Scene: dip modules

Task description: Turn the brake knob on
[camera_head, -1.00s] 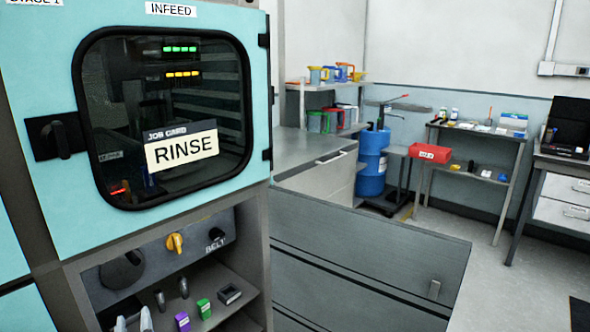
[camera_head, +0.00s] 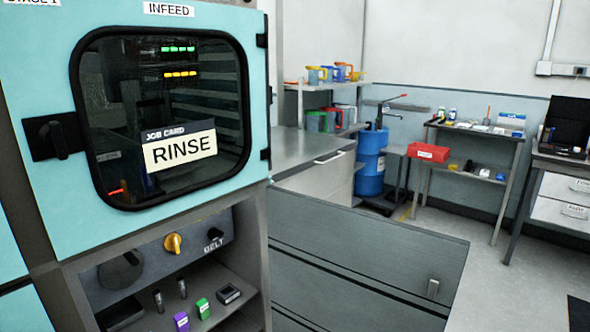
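The lower control panel has a yellow knob (camera_head: 173,243), a small black control (camera_head: 214,244) beside the "BELT" label, and a large dark round dial (camera_head: 120,269). A black turn handle (camera_head: 54,137) sits left of the window on the teal door (camera_head: 50,210). I cannot read a "brake" label on any of these, so I cannot tell which is the brake knob. Neither of my grippers shows in the head view.
Below the panel, a shelf holds a purple block (camera_head: 181,321), a green block (camera_head: 203,308), a black tray-like part (camera_head: 228,294) and two dark pegs. A low grey cabinet (camera_head: 350,260) stands right of the machine. Open floor (camera_head: 530,270) lies farther right.

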